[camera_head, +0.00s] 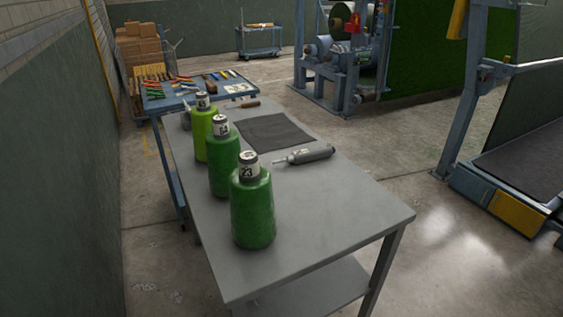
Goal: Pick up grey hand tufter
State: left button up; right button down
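The grey hand tufter (311,153) lies on its side on the grey metal table (310,220), near the table's right edge. Its thick grey body points right and its thin metal tip points left. It lies beside a dark flat cloth or mat (272,132) and nothing covers it. Neither of my grippers shows in the head view.
Several green yarn cones, the nearest one dark green (252,212), stand in a row along the table's left side. A blue cart (190,97) with tools adjoins the far end. Machines (345,65) stand at the back right. The table's near part is clear.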

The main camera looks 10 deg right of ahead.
aim_at(312, 154)
jog(key=i+l+u, duration=0.35)
jog(key=l, duration=0.25)
jog(key=i+l+u, duration=0.15)
jog(key=i+l, duration=0.15)
jog(key=k, duration=0.25)
jog(key=k+u, duration=0.15)
jog(key=u, duration=0.25)
jog(key=k+u, duration=0.15)
jog(key=u, duration=0.2)
jog(key=k+j+u, duration=0.1)
jog(key=u, duration=0.3)
jog(key=k+l+u, duration=0.2)
jog(key=l, duration=0.25)
jog(key=k+l+u, duration=0.2)
jog(key=l, duration=0.3)
jog(key=k+l+u, duration=0.1)
jog(key=l+u, duration=0.15)
jog(key=l, duration=0.2)
jog(key=k+l+u, duration=0.2)
jog(key=k+l, duration=0.05)
jog(key=l, duration=0.15)
